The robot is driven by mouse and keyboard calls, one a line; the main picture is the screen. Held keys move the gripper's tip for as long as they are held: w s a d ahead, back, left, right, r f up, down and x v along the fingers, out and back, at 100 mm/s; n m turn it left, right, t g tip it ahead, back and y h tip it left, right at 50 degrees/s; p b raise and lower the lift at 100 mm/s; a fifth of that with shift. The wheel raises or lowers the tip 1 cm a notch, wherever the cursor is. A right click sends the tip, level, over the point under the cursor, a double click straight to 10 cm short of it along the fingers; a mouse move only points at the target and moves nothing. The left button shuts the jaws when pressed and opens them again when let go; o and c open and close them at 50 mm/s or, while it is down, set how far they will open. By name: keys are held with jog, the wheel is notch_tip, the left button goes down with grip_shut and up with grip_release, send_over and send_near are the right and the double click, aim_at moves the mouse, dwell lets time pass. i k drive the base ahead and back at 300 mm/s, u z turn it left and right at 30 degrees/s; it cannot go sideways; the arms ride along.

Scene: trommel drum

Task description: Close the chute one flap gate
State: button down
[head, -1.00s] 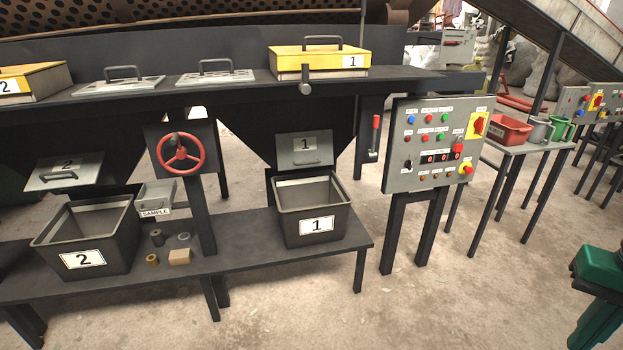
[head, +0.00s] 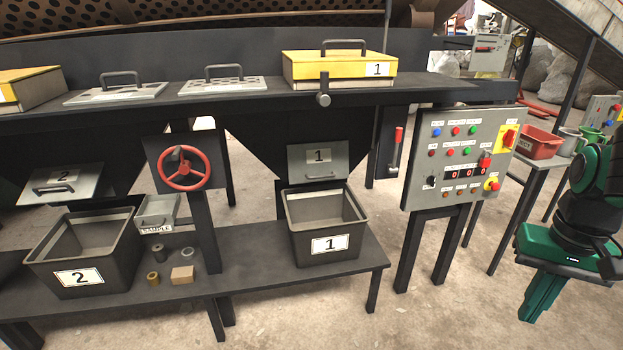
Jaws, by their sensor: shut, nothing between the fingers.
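The chute one flap gate (head: 318,160) is a grey metal plate marked 1 with a bar handle along its lower part. It sits at the mouth of the dark chute, just above the grey bin marked 1 (head: 325,225). It looks nearly upright; I cannot tell how far it stands off the chute mouth. My gripper (head: 540,298) is green, at the right edge of the head view, pointing down. It is shut and empty, well to the right of the flap, with the control panel between them in the picture.
The control panel (head: 462,150) stands right of the chute, beside a red-handled lever (head: 396,150). Chute two's flap (head: 62,185) tilts outward over bin 2 (head: 85,250). A red handwheel (head: 183,168), sample box (head: 157,212) and small parts are between. A side table (head: 535,170) holds containers.

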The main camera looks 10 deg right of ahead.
aim_at(309, 162)
jog(key=z, duration=0.25)
jog(key=i, duration=1)
jog(key=z, duration=0.1)
